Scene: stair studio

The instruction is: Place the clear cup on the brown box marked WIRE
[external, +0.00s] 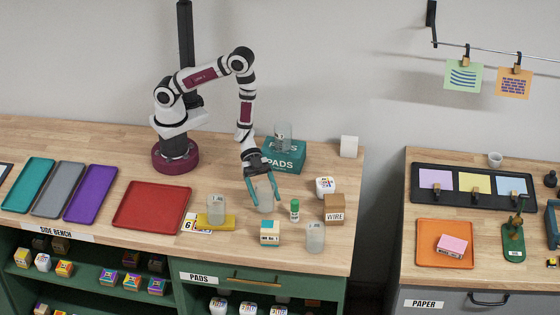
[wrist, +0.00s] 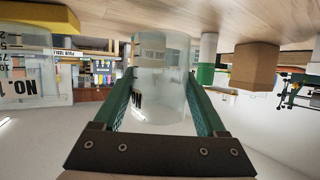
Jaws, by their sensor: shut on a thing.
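My gripper (external: 264,191) is shut on a clear, slightly frosted cup (external: 266,201), pointing down over the middle of the bench. In the wrist view the cup (wrist: 160,85) stands between the two green fingers, with the wood surface at the top of that picture. I cannot tell whether its base touches the bench. The brown box marked WIRE (external: 335,215) is to the right of my gripper near the bench's right edge. Its top looks bare. It also shows in the wrist view (wrist: 255,66), right of the cup.
A green-and-white bottle (external: 294,211) stands between the held cup and the box. Other clear cups stand on a yellow block (external: 229,223), on the teal PADS box (external: 299,160), and at the front edge (external: 315,238).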

